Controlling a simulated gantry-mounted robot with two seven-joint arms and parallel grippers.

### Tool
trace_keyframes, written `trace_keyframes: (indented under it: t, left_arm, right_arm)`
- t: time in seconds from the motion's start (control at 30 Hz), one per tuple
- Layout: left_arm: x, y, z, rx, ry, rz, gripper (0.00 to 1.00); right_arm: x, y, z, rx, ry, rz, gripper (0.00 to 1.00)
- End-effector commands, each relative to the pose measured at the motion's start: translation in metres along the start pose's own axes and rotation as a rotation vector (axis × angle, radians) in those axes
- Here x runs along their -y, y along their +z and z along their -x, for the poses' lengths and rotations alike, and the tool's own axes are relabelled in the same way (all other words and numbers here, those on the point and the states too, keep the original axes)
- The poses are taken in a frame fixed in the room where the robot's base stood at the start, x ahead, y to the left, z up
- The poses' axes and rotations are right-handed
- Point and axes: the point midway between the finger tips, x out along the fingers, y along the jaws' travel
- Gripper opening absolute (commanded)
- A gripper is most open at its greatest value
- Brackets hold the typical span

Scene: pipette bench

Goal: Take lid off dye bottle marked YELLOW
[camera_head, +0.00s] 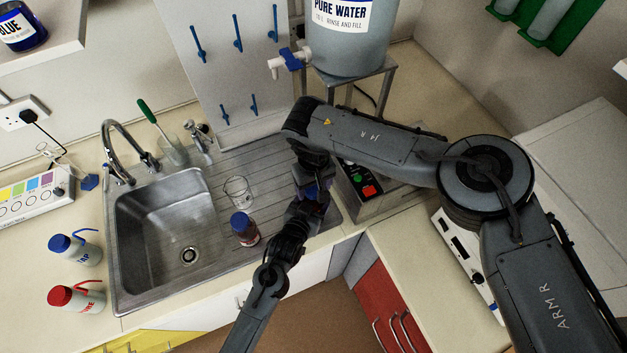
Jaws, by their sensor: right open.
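A small dark reddish-brown bottle with a blue lid (244,230) stands upright at the front of the draining board. Its label cannot be read from here, and I see no label reading YELLOW. My right gripper (311,190) hangs below its wrist over the right end of the draining board, right of that bottle and apart from it. It is open. My left arm comes up from the bottom, and its gripper (308,206) meets my right gripper there. A bit of dark blue shows between the two; what it belongs to is unclear. The left fingers are too hidden to read.
A glass beaker (238,191) stands behind the bottle. The sink (165,235) is to the left, with blue-capped (75,248) and red-capped (76,297) wash bottles beside it. A pure water tank (347,45) stands behind. A dye bottle marked BLUE (22,30) sits on the shelf.

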Motion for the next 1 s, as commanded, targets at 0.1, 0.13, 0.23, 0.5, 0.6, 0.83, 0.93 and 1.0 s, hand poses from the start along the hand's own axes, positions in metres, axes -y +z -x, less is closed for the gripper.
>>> trace_keyframes:
  t: [0.1, 0.13, 0.23, 0.5, 0.6, 0.83, 0.93, 1.0]
  left_arm:
    - [0.0001, 0.001, 0.0, 0.002, 0.0, 0.0, 0.0]
    - [0.0001, 0.0011, 0.0, 0.002, 0.0, 0.0, 0.0]
    - [0.0001, 0.001, 0.0, 0.002, 0.0, 0.0, 0.0]
    - [0.0001, 0.0011, 0.0, 0.002, 0.0, 0.0, 0.0]
    - [0.0002, 0.0011, 0.0, 0.002, 0.0, 0.0, 0.0]
    - [0.0002, 0.001, 0.0, 0.002, 0.0, 0.0, 0.0]
    - [0.0002, 0.0011, 0.0, 0.002, 0.0, 0.0, 0.0]
    - [0.0003, 0.0011, 0.0, 0.002, -0.001, 0.0, 0.0]
  right_arm:
    - [0.0002, -0.0001, -0.0015, 0.0, 0.0, 0.0, 0.69]
    - [0.0002, -0.0001, -0.0015, 0.0, -0.001, 0.0, 0.69]
    - [0.0002, -0.0001, -0.0014, 0.0, -0.001, 0.0, 0.69]
    - [0.0003, -0.0001, -0.0012, 0.0, -0.001, 0.0, 0.34]
    - [0.0001, -0.0002, -0.0011, 0.0, 0.0, 0.0, 0.19]
    - [-0.0001, 0.0, -0.0012, 0.0, -0.001, 0.075, 0.12]
    - [0.0001, -0.0001, -0.0012, 0.0, -0.002, 0.228, 0.12]
    - [-0.0003, -0.0002, -0.0012, 0.0, -0.001, 0.365, 0.12]
